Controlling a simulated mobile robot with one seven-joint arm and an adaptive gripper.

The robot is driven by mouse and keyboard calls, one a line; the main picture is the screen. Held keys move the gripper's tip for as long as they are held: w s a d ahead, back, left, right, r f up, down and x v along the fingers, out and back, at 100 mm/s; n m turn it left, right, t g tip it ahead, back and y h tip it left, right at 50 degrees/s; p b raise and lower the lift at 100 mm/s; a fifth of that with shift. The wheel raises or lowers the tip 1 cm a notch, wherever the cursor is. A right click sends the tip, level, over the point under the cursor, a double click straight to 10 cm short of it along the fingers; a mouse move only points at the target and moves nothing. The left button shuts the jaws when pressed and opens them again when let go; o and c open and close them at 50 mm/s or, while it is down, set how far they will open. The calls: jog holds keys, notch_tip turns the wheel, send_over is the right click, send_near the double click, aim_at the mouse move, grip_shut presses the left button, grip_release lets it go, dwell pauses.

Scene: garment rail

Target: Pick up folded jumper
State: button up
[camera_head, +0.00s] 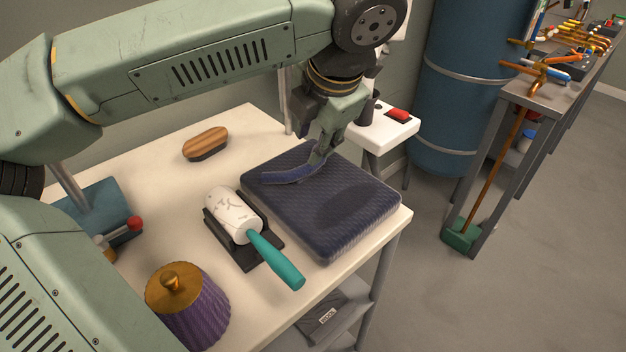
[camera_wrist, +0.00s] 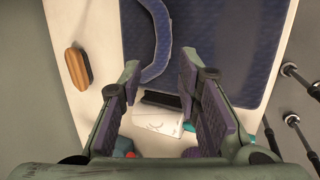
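The folded jumper (camera_head: 345,210) is a thick, dark navy, ribbed block lying flat at the right end of the cream table. A curved blue band (camera_head: 290,177), like a neckline, runs along its top near the back left. In the wrist view the jumper (camera_wrist: 226,45) fills the upper part, with the band (camera_wrist: 157,40) in front of it. My gripper (camera_head: 322,150) is over the jumper's back part, pointing down. In the wrist view its two padded fingers (camera_wrist: 160,68) stand apart with nothing held between them. Whether the fingertips touch the jumper is unclear.
A lint roller (camera_head: 235,212) with a teal handle lies left of the jumper on a dark base. A wooden brush (camera_head: 206,142) lies farther back. A purple jar-like object (camera_head: 187,305) with a gold top stands at the front. A white stand (camera_head: 385,128) is behind.

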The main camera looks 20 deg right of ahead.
aim_at(311, 170)
jog(key=x, duration=0.3)
jog(key=shift+s, duration=0.1)
jog(key=p+x, duration=0.1)
jog(key=x, duration=0.1)
jog(key=p+x, duration=0.1)
jog(key=x, duration=0.1)
jog(key=shift+d+f, duration=0.1)
jog(key=shift+d, duration=0.3)
jog(key=shift+w+f+p, duration=0.25)
jog(key=shift+f+p, duration=0.05)
jog(key=shift+f, duration=0.25)
jog(key=shift+c, duration=0.5)
grip_shut()
